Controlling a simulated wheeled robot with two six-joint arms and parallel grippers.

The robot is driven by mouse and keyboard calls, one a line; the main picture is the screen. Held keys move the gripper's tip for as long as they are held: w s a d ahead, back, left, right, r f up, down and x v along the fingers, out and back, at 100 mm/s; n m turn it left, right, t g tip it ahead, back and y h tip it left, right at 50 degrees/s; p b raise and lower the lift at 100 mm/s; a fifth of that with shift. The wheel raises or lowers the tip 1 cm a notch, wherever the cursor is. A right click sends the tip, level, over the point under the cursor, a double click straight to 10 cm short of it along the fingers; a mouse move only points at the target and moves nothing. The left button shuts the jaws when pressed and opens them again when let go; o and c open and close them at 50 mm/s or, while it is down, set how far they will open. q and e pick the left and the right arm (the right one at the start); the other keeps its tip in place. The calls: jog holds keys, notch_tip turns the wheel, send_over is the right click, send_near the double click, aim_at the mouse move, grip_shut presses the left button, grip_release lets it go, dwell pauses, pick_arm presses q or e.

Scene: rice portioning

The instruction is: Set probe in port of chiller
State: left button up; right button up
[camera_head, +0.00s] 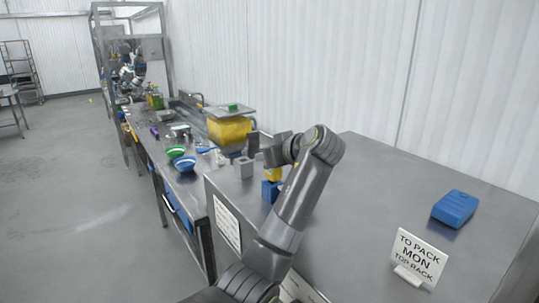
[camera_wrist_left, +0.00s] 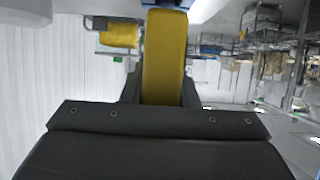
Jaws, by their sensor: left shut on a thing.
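My left gripper (camera_head: 273,160) is shut on a yellow probe (camera_head: 272,174), over the left part of the steel top (camera_head: 345,205). In the left wrist view the yellow probe (camera_wrist_left: 164,60) stands between the dark fingers of the gripper (camera_wrist_left: 163,92). A blue block (camera_head: 268,191) shows right below the yellow part, partly behind my arm. I cannot tell whether the two touch or are one piece. A small grey block (camera_head: 243,167) with a dark spot on top stands just left of them. I cannot make out which part is the chiller's port. My right gripper is not in view.
A white sign (camera_head: 418,256) reading "TO PACK MON TOP RACK" and a blue case (camera_head: 456,208) stand on the right of the steel top. A yellow bin (camera_head: 229,130), a green bowl (camera_head: 175,152) and a blue bowl (camera_head: 185,164) are on the bench beyond. The middle right is clear.

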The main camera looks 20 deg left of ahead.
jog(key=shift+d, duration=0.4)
pick_arm(q)
jog(key=shift+f, duration=0.55)
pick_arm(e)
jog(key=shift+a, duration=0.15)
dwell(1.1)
pick_arm(q)
jog(key=o, duration=1.6)
jog(key=shift+c, duration=0.2)
jog(key=shift+r+p, duration=3)
jog(key=shift+r, duration=1)
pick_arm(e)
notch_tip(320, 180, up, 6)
pick_arm(q)
jog(key=shift+d+f, duration=0.1)
jog(key=shift+f, duration=0.05)
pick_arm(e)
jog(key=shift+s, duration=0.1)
